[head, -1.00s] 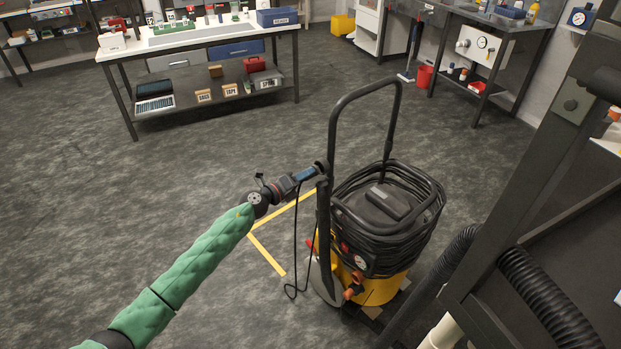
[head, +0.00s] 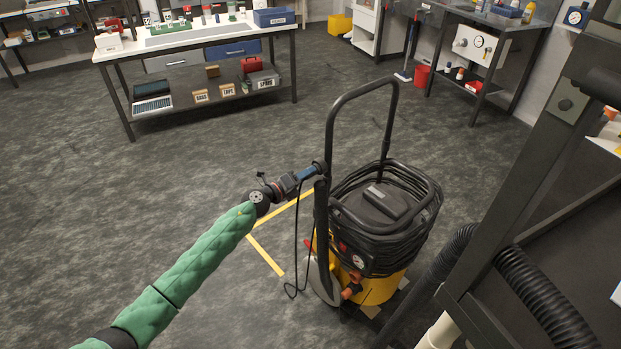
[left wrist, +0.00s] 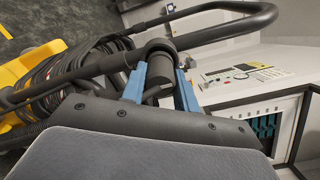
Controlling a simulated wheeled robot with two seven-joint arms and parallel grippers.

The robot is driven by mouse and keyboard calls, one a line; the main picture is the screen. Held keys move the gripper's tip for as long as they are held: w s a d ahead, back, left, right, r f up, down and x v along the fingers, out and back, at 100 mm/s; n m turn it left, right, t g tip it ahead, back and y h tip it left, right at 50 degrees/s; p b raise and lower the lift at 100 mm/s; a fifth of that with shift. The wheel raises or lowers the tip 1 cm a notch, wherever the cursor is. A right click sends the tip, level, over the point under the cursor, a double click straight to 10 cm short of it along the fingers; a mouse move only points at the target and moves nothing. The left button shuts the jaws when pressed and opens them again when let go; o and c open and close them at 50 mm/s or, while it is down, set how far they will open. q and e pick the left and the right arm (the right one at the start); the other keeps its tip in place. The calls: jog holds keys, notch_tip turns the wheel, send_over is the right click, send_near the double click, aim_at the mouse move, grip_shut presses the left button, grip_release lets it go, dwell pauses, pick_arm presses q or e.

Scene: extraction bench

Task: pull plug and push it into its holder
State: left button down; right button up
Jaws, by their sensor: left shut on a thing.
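My left gripper (head: 312,171) reaches the upright handle post of the yellow and black extractor (head: 383,291). In the left wrist view, its blue fingers (left wrist: 160,88) are shut on the dark cylindrical plug (left wrist: 157,77). The plug's far end meets a round black holder (left wrist: 155,47) on the extractor's handle frame. They appear lined up and touching, but I cannot tell how deep the plug sits. In the head view the gripper mostly hides plug and holder. A thin black cord (head: 296,235) hangs below the gripper in a loop. My right gripper is out of view.
The extractor's tall black handle (head: 329,120) rises beside the gripper, with coiled cable (head: 415,250) around its top. Yellow floor tape (head: 265,256) lies left of it. A white-topped bench (head: 205,36) stands behind. The grey floor between is clear.

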pick_arm(q)
jog(key=shift+w+d, duration=0.25)
jog(key=shift+d, duration=0.05)
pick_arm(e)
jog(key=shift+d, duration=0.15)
pick_arm(q)
jog(key=c, duration=1)
grip_release()
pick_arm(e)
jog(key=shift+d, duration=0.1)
pick_arm(q)
jog(key=s+a+b, duration=0.1)
jog(key=s+a, duration=0.2)
jog(key=s, duration=0.3)
jog(key=shift+a+g, duration=0.3)
jog(key=shift+a, duration=0.1)
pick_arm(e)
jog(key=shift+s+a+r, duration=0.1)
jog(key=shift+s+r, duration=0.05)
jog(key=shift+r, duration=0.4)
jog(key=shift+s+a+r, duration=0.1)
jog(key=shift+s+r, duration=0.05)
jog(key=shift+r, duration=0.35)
pick_arm(q)
jog(key=shift+w+a, duration=0.1)
jog(key=shift+a, duration=0.05)
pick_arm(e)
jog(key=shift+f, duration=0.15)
